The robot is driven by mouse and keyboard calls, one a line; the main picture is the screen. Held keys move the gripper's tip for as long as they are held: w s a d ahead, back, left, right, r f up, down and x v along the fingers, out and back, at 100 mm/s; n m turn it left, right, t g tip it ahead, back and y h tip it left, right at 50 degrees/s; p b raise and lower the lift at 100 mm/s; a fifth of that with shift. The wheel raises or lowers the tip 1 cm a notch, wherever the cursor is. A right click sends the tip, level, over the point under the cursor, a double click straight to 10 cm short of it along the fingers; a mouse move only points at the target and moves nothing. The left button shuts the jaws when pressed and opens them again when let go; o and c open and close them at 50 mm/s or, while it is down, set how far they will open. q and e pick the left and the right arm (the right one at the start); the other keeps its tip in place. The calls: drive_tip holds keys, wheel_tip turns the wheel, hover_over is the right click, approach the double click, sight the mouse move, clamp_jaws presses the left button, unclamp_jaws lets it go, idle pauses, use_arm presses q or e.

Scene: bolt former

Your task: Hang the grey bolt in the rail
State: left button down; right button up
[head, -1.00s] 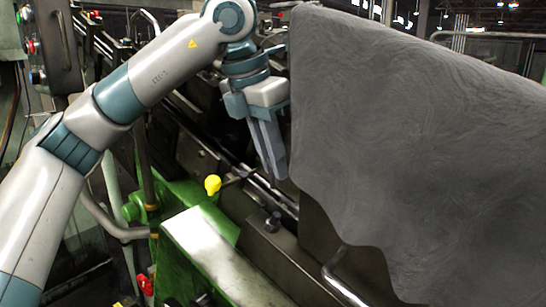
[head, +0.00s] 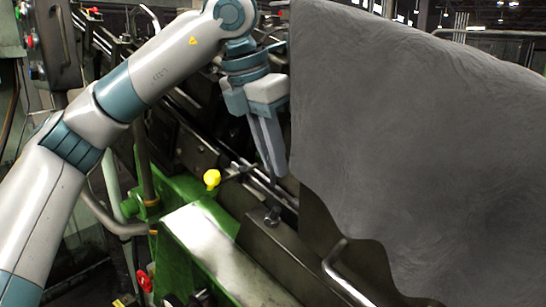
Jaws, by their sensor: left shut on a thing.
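My left gripper (head: 272,158) points down at the middle of the machine, just left of the big grey cover. Its fingers are closed together on a thing. That thing is hidden by the fingers, so I cannot make out the grey bolt's shape. Dark metal rails (head: 258,184) run diagonally down to the right below the fingertips. The fingertips overlap the rails in the picture; I cannot tell whether they touch. The rails pass out of sight behind the cover. My right gripper is not in view.
A rumpled grey cover (head: 420,130) fills the right side and hides what lies behind it. A yellow knob (head: 211,178) stands left of the fingertips. A bent metal handle (head: 345,272) is at the bottom. A green machine body (head: 185,270) lies lower left.

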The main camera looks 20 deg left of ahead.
use_arm(q)
drive_tip(key=shift+f+b, duration=0.1)
drive_tip(key=shift+b, duration=0.2)
idle(0.6)
drive_tip(key=shift+f+b, duration=0.6)
drive_tip(key=shift+b, duration=0.05)
idle(0.4)
drive_tip(key=shift+f+b, duration=0.35)
drive_tip(key=shift+f, duration=0.05)
idle(0.8)
drive_tip(key=c, duration=1.8)
unclamp_jaws()
drive_tip(key=shift+s, duration=0.1)
drive_tip(key=shift+o, duration=0.8)
drive_tip(key=shift+s+d+r, duration=0.1)
drive_tip(key=shift+s+d, duration=0.05)
drive_tip(key=shift+s, duration=0.05)
drive_tip(key=o, duration=0.3)
